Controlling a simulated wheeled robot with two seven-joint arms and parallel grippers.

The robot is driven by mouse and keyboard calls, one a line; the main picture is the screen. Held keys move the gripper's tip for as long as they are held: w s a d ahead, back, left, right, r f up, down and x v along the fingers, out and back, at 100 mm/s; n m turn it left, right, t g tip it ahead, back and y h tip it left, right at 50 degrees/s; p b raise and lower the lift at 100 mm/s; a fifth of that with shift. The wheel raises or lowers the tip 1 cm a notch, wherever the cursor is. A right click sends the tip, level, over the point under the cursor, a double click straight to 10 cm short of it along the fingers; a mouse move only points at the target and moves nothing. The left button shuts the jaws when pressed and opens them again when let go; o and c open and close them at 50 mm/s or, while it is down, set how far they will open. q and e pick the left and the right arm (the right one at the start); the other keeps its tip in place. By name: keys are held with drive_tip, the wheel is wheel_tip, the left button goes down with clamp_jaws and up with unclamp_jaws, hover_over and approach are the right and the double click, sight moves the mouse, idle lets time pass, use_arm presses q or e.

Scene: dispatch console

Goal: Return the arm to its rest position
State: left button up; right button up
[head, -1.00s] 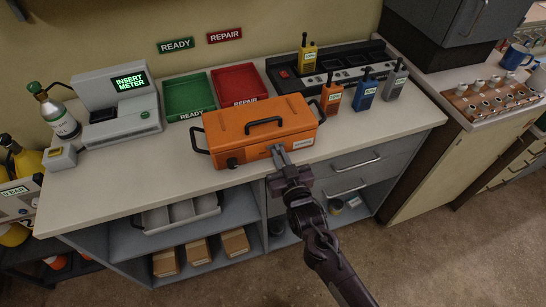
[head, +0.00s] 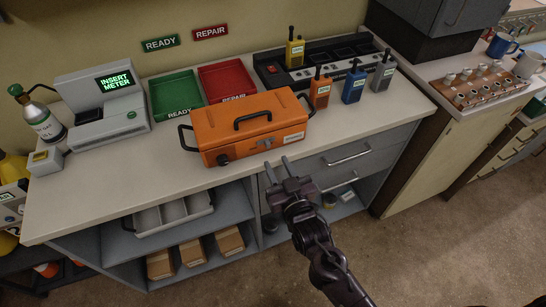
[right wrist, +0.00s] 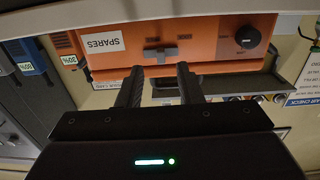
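My right gripper (head: 278,161) is in front of the counter's front edge, before the orange case (head: 225,131). Its two fingers are apart with nothing between them. In the right wrist view the open fingers (right wrist: 159,82) point at the front of the case (right wrist: 200,45), which appears upside down with a SPARES label, a grey latch (right wrist: 160,53) and a dark round knob (right wrist: 247,37). The case sits with its lid down on the counter, and a gap shows between it and the fingers. My left gripper is not in view.
Green (head: 174,94) and red (head: 222,82) trays stand behind the case. Orange (head: 320,93), blue (head: 354,86) and grey (head: 383,76) radios stand right of it; a yellow one (head: 295,51) is in the charger. The meter tester (head: 110,124) is at left. Floor in front is clear.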

drive_tip(key=shift+v, duration=1.15)
drive_tip(key=s+d+f+g+h, duration=0.1)
drive_tip(key=s+d+f+g, duration=0.2)
drive_tip(key=f, duration=0.7)
drive_tip(key=s+d+f+g+h, duration=0.15)
drive_tip(key=s+f, duration=0.25)
drive_tip(key=f, duration=0.6)
drive_tip(key=s+d+f+g, duration=0.3)
drive_tip(key=f, duration=0.7)
drive_tip(key=s+d+f+g+h, duration=0.1)
drive_tip(key=s+d+f+g, duration=0.2)
drive_tip(key=s+f, duration=0.3)
drive_tip(key=s+d+f+g, duration=0.2)
drive_tip(key=s+d+f, duration=0.2)
drive_tip(key=s, duration=0.8)
drive_tip(key=s+d+f+m+g+h, duration=0.1)
drive_tip(key=s+d+f+g, duration=0.2)
drive_tip(key=s+f, duration=0.5)
drive_tip(key=shift+s+d+g+h, duration=0.2)
drive_tip(key=shift+s+g+h, duration=0.15)
drive_tip(key=shift+s, duration=0.35)
